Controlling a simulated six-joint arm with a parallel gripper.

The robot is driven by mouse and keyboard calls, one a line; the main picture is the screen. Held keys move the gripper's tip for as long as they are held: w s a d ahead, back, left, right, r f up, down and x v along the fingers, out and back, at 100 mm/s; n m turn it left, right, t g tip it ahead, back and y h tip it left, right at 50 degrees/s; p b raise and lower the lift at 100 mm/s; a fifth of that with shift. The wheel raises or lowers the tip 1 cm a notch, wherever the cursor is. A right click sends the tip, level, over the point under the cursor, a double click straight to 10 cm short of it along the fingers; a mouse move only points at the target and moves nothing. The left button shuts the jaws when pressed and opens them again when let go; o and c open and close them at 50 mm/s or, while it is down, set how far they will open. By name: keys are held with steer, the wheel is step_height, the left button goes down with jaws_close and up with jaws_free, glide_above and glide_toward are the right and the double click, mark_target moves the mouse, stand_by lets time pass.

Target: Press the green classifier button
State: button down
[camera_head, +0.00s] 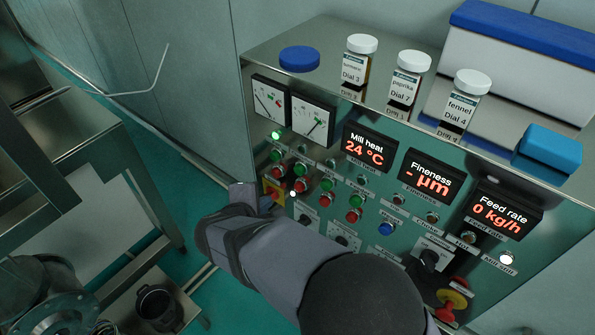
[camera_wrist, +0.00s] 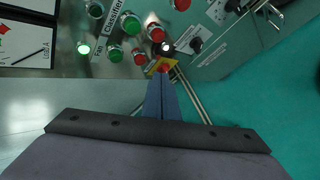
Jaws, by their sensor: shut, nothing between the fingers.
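The control panel carries paired green and red buttons. The upper one (camera_wrist: 130,22) appears to be the classifier's; the other (camera_wrist: 115,53) sits beside the "Fan" label. In the head view the second green button from the left (camera_head: 302,169) seems to be the same classifier button, but labels there are too small to read. My gripper (camera_head: 265,201) is shut and empty, low at the panel's left side, below the buttons. In the wrist view its fingertips (camera_wrist: 161,76) lie by the yellow-red switch, apart from both green buttons.
Red buttons (camera_head: 300,185) sit just below the green ones. The yellow-red switch (camera_head: 273,191) is close to my fingertips. A red emergency stop (camera_head: 446,313) is at lower right. Labelled jars (camera_head: 404,80) stand on top. Free floor lies left of the panel.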

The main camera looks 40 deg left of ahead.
mark_target(299, 170)
stand_by(0.5)
steer(key=shift+w, duration=0.15)
steer(key=w+p, duration=0.1)
steer(key=w, duration=0.7)
steer(key=shift+w, duration=0.3)
steer(key=shift+w, duration=0.95)
stand_by(2.8)
steer(key=shift+s, duration=0.1)
stand_by(0.3)
steer(key=shift+s+b, duration=0.6)
steer(key=shift+s, duration=0.25)
